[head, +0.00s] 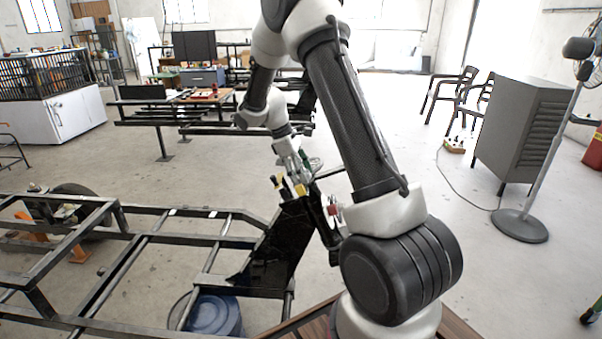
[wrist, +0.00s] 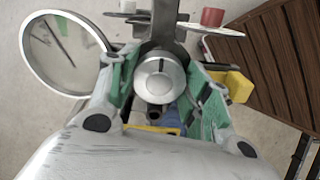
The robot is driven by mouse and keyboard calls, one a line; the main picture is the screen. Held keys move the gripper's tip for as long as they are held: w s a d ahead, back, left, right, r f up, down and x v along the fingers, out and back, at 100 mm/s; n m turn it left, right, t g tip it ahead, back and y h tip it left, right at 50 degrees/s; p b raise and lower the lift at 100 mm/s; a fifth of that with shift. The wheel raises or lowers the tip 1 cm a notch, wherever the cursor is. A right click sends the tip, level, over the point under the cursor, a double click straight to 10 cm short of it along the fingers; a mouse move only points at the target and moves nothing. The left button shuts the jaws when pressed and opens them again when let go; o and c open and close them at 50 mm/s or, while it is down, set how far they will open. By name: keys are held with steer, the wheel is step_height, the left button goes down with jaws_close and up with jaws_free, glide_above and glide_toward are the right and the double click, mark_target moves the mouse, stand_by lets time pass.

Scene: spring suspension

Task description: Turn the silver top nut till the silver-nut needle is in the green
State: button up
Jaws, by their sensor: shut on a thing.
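The silver top nut (wrist: 160,78) is a round metal cap with a dark slot mark, in the middle of the wrist view. My gripper (wrist: 160,72) is shut on it, with a green-padded finger on each side. A round white dial (wrist: 62,52) stands at the upper left of the wrist view, with a green patch toward its upper right. Its thin dark needle appears to lie left of the green patch. Which nut the dial belongs to cannot be read. In the head view, my gripper (head: 292,160) is small above a dark upright part, and the nut cannot be made out.
A yellow block (wrist: 236,87) and a red knob (wrist: 212,17) are close to the nut. A slatted wooden surface (wrist: 285,50) lies at the right. In the head view, a black metal frame (head: 150,240) fills the lower left, with a blue drum (head: 213,315) beneath.

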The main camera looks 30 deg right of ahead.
steer(key=shift+m, duration=0.3)
steer(key=m, duration=0.4)
steer(key=shift+m, duration=0.3)
steer(key=shift+a+m, duration=0.1)
steer(key=shift+m, duration=1.8)
steer(key=o, duration=1)
steer(key=shift+o, duration=0.2)
